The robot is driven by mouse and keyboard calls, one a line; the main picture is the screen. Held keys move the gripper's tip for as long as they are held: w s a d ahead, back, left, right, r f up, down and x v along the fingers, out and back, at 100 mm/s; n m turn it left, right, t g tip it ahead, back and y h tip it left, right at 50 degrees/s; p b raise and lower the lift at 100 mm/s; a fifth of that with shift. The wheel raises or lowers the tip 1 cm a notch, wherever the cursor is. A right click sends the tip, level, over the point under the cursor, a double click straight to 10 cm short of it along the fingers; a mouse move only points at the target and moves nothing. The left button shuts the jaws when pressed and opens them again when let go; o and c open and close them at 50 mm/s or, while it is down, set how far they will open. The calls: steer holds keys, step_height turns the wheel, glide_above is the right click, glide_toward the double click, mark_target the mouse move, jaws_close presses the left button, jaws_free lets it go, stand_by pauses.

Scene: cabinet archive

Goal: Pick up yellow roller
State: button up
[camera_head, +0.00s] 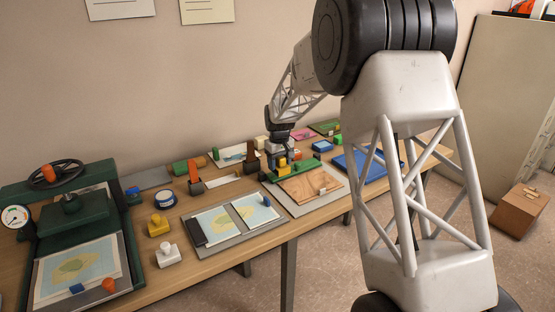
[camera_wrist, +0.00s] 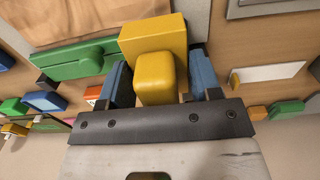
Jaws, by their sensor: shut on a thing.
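The yellow roller (camera_wrist: 153,40) shows in the wrist view as a blocky yellow piece with a smaller rounded yellow knob facing the camera. My gripper (camera_wrist: 160,78) has one blue-grey finger on each side of it and is shut on it. In the head view my gripper (camera_head: 281,154) points down over the back middle of the table, with the yellow roller (camera_head: 283,163) at its fingertips. The fingers partly hide the roller's sides. I cannot tell whether its underside touches the table.
A green piece (camera_head: 292,172) lies close by the gripper, beside a brown panel (camera_head: 312,184). A blue tray (camera_head: 362,168) is to the right. Another yellow piece (camera_head: 158,226) and a white one (camera_head: 168,255) stand at left, near the green press (camera_head: 70,210). Several small pieces crowd the back edge.

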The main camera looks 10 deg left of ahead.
steer(key=shift+s+d, duration=0.3)
steer(key=shift+s, duration=0.4)
steer(key=shift+r, duration=0.1)
steer(key=o, duration=0.3)
steer(key=shift+c, duration=0.4)
steer(key=shift+s+d+r, duration=0.25)
steer(key=shift+d+r, duration=0.15)
steer(key=shift+d, duration=0.2)
steer(key=s+d+r, duration=0.3)
steer(key=d, duration=0.3)
steer(key=shift+s+d, duration=0.2)
steer(key=shift+s, duration=0.05)
steer(key=shift+r, duration=0.1)
